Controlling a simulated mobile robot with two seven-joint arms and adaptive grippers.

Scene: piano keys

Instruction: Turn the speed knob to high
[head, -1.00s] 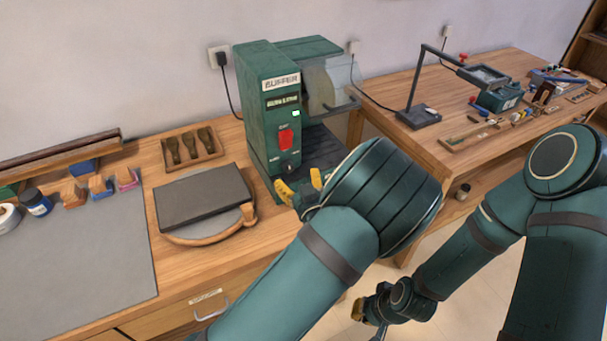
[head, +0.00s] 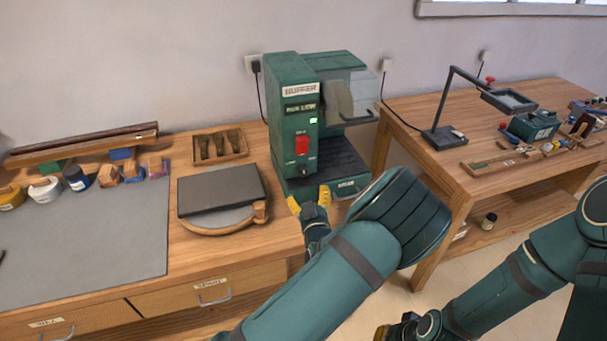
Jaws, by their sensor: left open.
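The green buffer machine (head: 293,75) stands at the back of the wooden bench. Its front panel has a red switch (head: 302,145), a small lit green display and labels. A small dark knob (head: 303,171) seems to sit low on the panel, below the red switch; its setting is too small to read. My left gripper (head: 309,200) is open and empty, its yellow fingertips spread in front of and below the panel, apart from the knob. My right gripper (head: 382,332) shows only partly at the bottom edge, low beside the bench; its jaws cannot be made out.
A dark slab (head: 222,190) lies on a round-edged board left of the buffer. A wooden tray (head: 220,147) with dark tools sits behind it. A grey mat (head: 80,245) covers the left bench. A second table (head: 480,180) with a lamp (head: 440,130) stands right, across a gap.

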